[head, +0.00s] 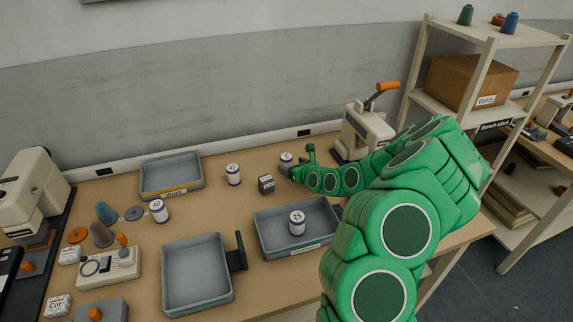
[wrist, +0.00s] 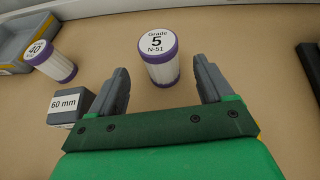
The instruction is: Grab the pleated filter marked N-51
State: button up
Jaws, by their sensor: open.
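The pleated filter marked N-51 (wrist: 160,62) stands upright on the table in the wrist view. It has a white pleated body, purple end rims and a top label reading "Grade 5 N-51". It also shows in the head view (head: 286,160), partly hidden by my gripper. My gripper (wrist: 161,76) is open and empty. The filter stands just ahead of the fingertips, about centred in the gap between them, with free space on both sides. In the head view my green arm reaches in from the right to my gripper (head: 298,163).
A dark block marked "60 mm" (wrist: 68,103) sits left of my gripper. A similar filter marked 40 (wrist: 50,61) stands beyond it. More filters stand on the table (head: 159,211) and in a grey tray (head: 262,239). A press (head: 362,132) stands behind right.

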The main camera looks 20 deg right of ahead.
aim_at(284, 161)
jog(key=shift+x, duration=3.8)
jog(key=shift+d, duration=0.1)
jog(key=c, duration=1)
jog(key=shift+r, duration=0.15)
jog(key=shift+c, duration=0.2)
